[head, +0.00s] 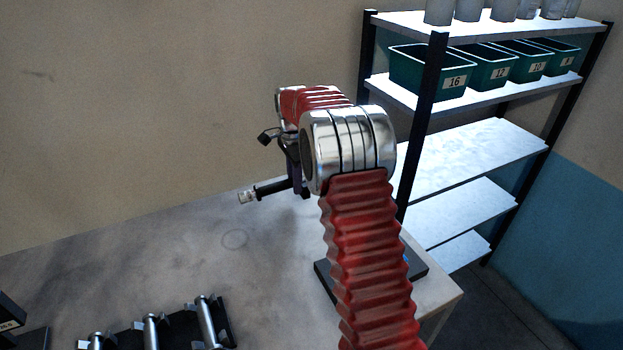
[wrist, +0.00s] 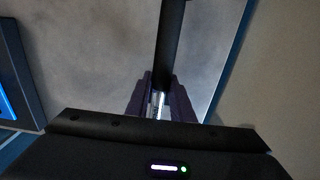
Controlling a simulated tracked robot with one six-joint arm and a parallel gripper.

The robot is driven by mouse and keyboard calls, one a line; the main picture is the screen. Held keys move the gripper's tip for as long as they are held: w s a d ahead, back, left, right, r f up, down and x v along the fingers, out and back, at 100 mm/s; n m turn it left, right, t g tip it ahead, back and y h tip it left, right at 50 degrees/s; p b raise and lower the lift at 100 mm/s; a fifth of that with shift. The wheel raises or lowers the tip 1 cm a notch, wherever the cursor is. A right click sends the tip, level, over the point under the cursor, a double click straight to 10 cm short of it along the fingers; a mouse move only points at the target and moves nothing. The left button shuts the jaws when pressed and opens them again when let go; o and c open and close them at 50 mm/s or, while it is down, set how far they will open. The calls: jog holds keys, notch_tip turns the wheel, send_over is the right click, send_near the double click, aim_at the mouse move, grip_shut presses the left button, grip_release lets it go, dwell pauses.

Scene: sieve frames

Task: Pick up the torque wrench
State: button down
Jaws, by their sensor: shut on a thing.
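The torque wrench shows in the head view as a black handle (head: 272,189) with a pale silver end at its left. It sticks out to the left from my gripper (head: 298,184), above the table; my arm hides its other part. In the wrist view, the wrench's dark shaft (wrist: 172,42) runs up from between the fingers of my gripper (wrist: 158,98), with a bright metal part low between them. My gripper is shut on the wrench.
The grey table (head: 150,260) has free room at its middle. A dark rack (head: 178,325) with several silver cylinders lies at the front left. A dark flat device (head: 325,272) sits near the right edge. A shelf (head: 470,155) with green bins (head: 425,75) stands behind right.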

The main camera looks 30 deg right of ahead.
jog(key=shift+w+r, duration=0.1)
jog(key=shift+r, duration=0.05)
jog(key=shift+r, duration=4.95)
